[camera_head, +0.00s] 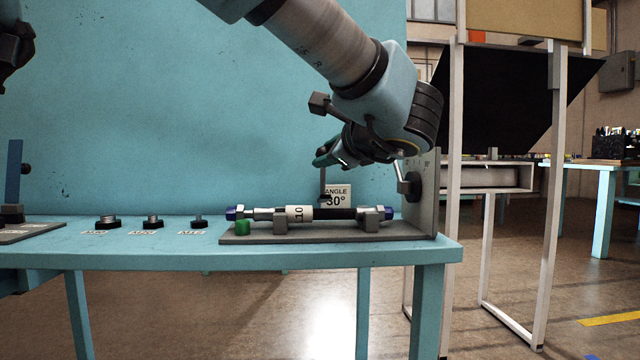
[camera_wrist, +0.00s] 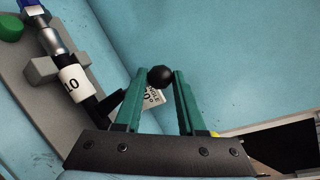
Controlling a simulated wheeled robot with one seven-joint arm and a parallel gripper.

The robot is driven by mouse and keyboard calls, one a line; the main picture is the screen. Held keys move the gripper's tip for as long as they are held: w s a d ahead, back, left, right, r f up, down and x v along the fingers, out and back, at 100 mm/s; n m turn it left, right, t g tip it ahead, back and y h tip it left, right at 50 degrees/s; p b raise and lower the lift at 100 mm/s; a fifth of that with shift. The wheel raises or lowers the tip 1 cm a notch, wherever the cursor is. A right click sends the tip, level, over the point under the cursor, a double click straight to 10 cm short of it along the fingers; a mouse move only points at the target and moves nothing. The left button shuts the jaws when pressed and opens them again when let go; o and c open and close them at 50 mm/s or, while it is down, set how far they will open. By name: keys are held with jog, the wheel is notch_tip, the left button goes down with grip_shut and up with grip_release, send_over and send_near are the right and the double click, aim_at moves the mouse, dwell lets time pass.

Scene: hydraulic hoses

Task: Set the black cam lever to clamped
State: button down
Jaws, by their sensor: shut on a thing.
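The black cam lever shows in the wrist view as a round black knob (camera_wrist: 160,77) between the tips of my gripper's green fingers (camera_wrist: 156,80). In the head view, my gripper (camera_head: 324,160) is above the fixture, at the top of a thin, dark upright lever (camera_head: 322,178). The fingers are shut on the knob. The lever's lower part is partly hidden behind the sign and hose. The hose assembly (camera_head: 345,213), with a blue end and a white sleeve marked 10, lies in the grey fixture (camera_head: 270,237).
An "ANGLE 30°" sign (camera_head: 337,196) stands behind the hose. A green knob (camera_head: 242,228) is at the fixture's left front. Several labelled fittings (camera_head: 152,221) stand to the left.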

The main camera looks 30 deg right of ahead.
jog(key=b, duration=0.1)
jog(key=s+f+t+b, duration=0.1)
jog(key=b, duration=0.1)
jog(key=shift+s+a+f+t, duration=0.15)
jog(key=shift+s+f+t, duration=0.05)
jog(key=shift+f+t, duration=0.1)
jog(key=shift+s+a+f+b, duration=0.2)
jog(key=shift+s+b, duration=0.2)
jog(key=shift+b, duration=0.6)
jog(key=shift+s+f, duration=0.1)
jog(key=c, duration=0.8)
grip_release()
jog(key=o, duration=0.3)
jog(key=shift+a+r, duration=0.1)
jog(key=shift+r, duration=0.1)
